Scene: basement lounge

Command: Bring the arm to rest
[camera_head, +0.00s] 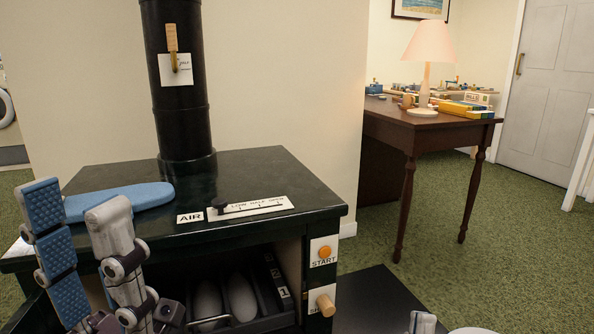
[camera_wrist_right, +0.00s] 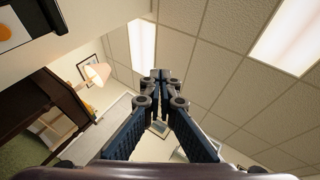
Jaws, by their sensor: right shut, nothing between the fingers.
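My left gripper (camera_head: 74,205) stands upright at the lower left in the head view, in front of the dark stove's (camera_head: 245,170) left front corner. Its two fingers are apart, one showing blue pads, and nothing is seen between them. My right gripper (camera_wrist_right: 160,80) is shut and empty in the right wrist view, with its fingertips together and the ceiling behind them. In the head view only a small grey tip of the right gripper (camera_head: 422,322) shows at the bottom edge, right of the stove.
A blue padded object (camera_head: 125,197) lies on the stove top, beside an AIR slider (camera_head: 250,207). The stove front has an orange START button (camera_head: 325,252) and a wooden knob (camera_head: 326,305). A wooden table (camera_head: 420,128) with a lamp (camera_head: 428,60) stands behind right.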

